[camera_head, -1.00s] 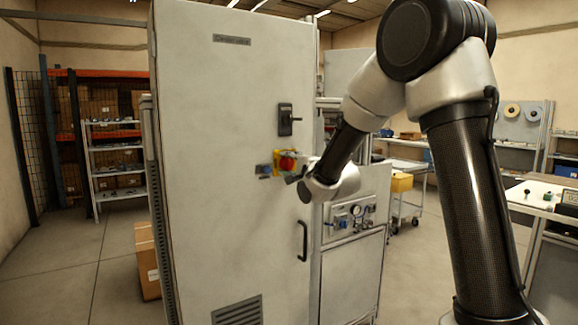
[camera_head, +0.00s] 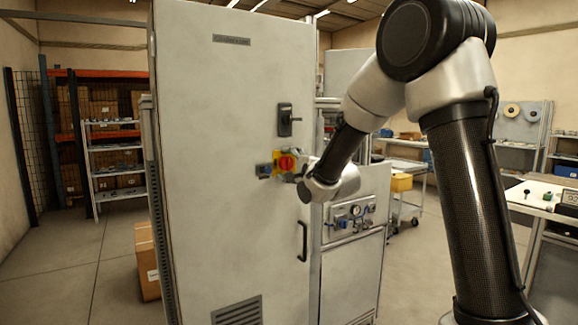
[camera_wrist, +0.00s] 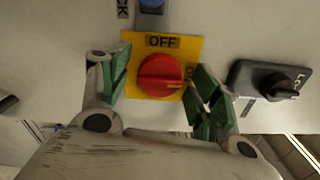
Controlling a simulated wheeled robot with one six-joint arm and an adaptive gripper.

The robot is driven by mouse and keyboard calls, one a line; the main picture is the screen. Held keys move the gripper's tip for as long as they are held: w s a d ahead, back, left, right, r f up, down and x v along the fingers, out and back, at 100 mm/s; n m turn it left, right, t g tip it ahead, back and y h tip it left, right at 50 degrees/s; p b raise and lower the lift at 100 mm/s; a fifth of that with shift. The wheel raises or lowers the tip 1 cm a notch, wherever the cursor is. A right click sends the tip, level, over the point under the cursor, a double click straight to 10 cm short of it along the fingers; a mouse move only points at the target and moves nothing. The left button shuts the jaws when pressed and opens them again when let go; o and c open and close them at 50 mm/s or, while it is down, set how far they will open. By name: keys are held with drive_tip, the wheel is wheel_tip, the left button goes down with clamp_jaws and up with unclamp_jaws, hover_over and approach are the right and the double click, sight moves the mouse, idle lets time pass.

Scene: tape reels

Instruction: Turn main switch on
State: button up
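The main switch is a red rotary knob (camera_wrist: 160,76) on a yellow plate (camera_wrist: 133,42) marked OFF at the top and ON at the right in the wrist view. Its grip appears to lie crosswise, toward the ON side; the exact pointer position is hard to tell. In the head view the red knob (camera_head: 287,163) and yellow plate (camera_head: 278,155) show on the cabinet front. My gripper (camera_wrist: 159,78) is open, with one green-padded finger on each side of the knob and small gaps visible. In the head view its fingers are just right of the plate.
The tall grey cabinet (camera_head: 225,120) carries a black latch handle (camera_head: 285,120) above the switch, also in the wrist view (camera_wrist: 281,84). A blue-fronted device (camera_head: 263,171) sits beside the plate. A black pull handle (camera_head: 303,241) is below.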

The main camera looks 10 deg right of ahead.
drive_tip(key=shift+s, duration=0.1)
drive_tip(key=v, duration=1.1)
drive_tip(key=shift+s, duration=0.35)
drive_tip(key=shift+d, duration=0.15)
